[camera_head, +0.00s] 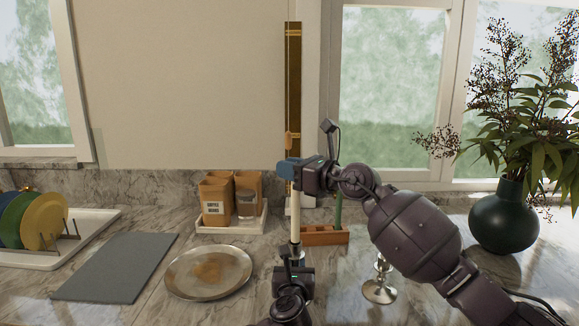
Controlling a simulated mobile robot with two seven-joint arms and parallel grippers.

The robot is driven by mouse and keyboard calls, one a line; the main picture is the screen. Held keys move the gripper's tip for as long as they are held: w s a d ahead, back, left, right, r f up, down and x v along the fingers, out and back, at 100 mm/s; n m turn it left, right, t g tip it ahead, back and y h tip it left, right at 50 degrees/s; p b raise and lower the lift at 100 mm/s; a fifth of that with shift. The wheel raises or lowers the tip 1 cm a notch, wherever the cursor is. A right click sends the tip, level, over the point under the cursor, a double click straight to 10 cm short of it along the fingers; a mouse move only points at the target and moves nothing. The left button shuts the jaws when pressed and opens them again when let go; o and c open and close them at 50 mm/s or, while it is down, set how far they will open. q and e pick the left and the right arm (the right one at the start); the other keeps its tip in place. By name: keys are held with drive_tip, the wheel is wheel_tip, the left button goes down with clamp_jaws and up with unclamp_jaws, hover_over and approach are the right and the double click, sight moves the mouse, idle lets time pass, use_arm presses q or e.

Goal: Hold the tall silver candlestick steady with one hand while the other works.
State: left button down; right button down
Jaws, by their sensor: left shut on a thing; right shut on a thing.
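A pale candle (295,218) stands upright between my two grippers. My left gripper (291,252), the lower one, is shut at the candle's lower end, where the tall candlestick is; the candlestick is almost wholly hidden by the gripper and wrist. My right gripper (288,168) reaches in from the right, above the left one, and is shut at the candle's upper end. The fingers cover the candle's top. A shorter silver candlestick (380,287) stands on the counter at the right, partly behind my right arm.
A round metal plate (190,285) and a grey board (117,267) lie at left. Brown canisters stand on a white tray (232,227). A wooden holder (324,238) with a green stick (338,210) is behind the grippers. A dark vase (503,222) stands at right; a dish rack (68,247) is far left.

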drive_tip(key=shift+f, duration=1.7)
drive_tip(key=c, duration=0.9)
unclamp_jaws()
drive_tip(key=shift+c, duration=0.2)
drive_tip(key=v, duration=1.2)
use_arm(q)
drive_tip(key=c, duration=0.9)
unclamp_jaws()
drive_tip(key=shift+o, duration=0.2)
drive_tip(key=shift+s, duration=0.1)
use_arm(e)
drive_tip(key=shift+w, duration=0.1)
